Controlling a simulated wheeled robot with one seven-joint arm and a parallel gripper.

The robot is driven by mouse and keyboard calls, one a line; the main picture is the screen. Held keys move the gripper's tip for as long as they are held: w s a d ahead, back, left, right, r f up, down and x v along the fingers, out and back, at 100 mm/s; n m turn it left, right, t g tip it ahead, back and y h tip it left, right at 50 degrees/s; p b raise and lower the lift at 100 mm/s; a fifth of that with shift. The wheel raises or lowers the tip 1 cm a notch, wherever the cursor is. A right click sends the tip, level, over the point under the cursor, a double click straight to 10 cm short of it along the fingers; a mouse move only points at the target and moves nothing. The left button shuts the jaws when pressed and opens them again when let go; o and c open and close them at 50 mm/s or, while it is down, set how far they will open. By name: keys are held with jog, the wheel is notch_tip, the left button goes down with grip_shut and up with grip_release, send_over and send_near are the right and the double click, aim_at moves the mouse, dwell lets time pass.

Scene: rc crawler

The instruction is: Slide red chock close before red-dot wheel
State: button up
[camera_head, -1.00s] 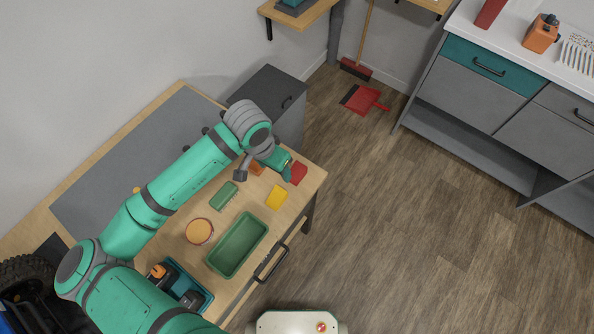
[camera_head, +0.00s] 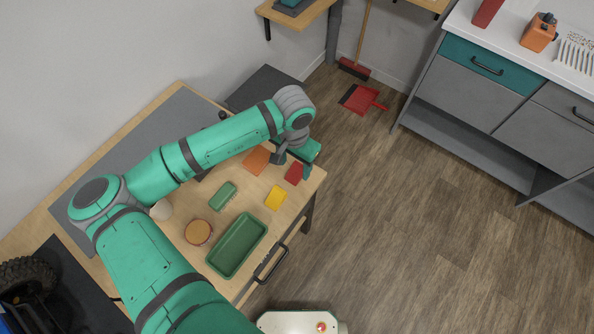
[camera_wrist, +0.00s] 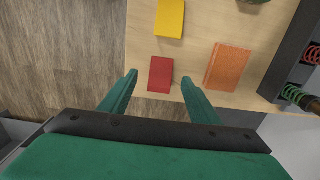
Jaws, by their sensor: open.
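The red chock (camera_head: 294,173) is a small red block lying flat near the table's right corner. In the wrist view the red chock (camera_wrist: 161,72) shows just ahead of and between the fingertips of my gripper (camera_wrist: 158,82). The fingers are apart and hold nothing; I cannot tell how high they are above the block. In the head view my gripper (camera_head: 293,164) is over that corner. A black knobbly tyre (camera_head: 28,275) of the crawler is at the lower left, far from the chock. No red dot can be made out on it.
A yellow block (camera_head: 276,197) and an orange block (camera_head: 256,160) lie beside the chock. A rack with coil springs (camera_wrist: 291,93) edges the wrist view.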

aim_at(295, 172)
jog(key=shift+w+d+f, duration=0.1)
jog(key=shift+w+f, duration=0.1)
jog(key=shift+f, duration=1.1)
jog(key=shift+w+d+f, duration=0.1)
jog(key=shift+w+f, duration=0.1)
jog(key=shift+f, duration=1.1)
jog(key=c, duration=1.2)
